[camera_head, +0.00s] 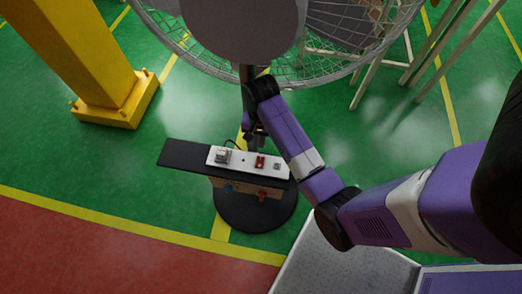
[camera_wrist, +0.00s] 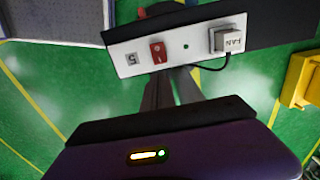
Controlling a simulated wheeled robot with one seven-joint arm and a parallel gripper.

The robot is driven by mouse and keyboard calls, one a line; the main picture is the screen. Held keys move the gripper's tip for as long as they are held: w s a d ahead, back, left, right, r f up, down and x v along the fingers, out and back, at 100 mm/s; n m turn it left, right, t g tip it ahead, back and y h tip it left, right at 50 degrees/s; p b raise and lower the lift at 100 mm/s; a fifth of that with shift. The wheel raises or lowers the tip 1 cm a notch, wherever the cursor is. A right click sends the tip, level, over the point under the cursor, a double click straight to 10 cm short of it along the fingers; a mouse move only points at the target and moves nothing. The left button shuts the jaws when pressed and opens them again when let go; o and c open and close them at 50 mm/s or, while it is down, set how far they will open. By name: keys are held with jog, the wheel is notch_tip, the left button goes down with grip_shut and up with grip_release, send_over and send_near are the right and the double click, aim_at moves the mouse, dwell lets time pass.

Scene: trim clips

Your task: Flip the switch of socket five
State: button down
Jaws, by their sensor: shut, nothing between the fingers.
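A white socket strip (camera_head: 236,164) lies on a dark board over a round black base; it also fills the top of the wrist view (camera_wrist: 205,38). It bears a label "5" (camera_wrist: 132,59), a red rocker switch (camera_wrist: 158,52), a small green dot (camera_wrist: 186,46) and a white plug marked "FAN" (camera_wrist: 231,40) with a black cord. The red switch also shows in the head view (camera_head: 260,162). My gripper (camera_wrist: 172,72) is shut and empty, its fingertips by the strip's edge, near the red switch. I cannot tell whether they touch the strip.
The dark board (camera_head: 185,154) extends left past the strip. A large fan (camera_head: 245,30) stands behind, close to my arm. A yellow post (camera_head: 95,60) stands at the left. Red and blue parts (camera_head: 262,195) stick out below the board. The green floor around is mostly clear.

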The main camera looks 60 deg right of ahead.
aim_at(261, 158)
notch_tip(261, 158, down, 10)
jog(key=shift+r+b, duration=0.1)
jog(key=shift+b, duration=0.2)
dwell(0.6)
jog(key=shift+s+a+r+p, duration=0.2)
jog(key=shift+s+a+p, duration=0.05)
jog(key=shift+a+p, duration=0.5)
jog(key=shift+d+r, duration=0.1)
notch_tip(261, 158, up, 10)
jog(key=d+p, duration=0.2)
jog(key=p, duration=0.7)
jog(key=shift+w+f, duration=0.25)
jog(key=shift+w, duration=0.1)
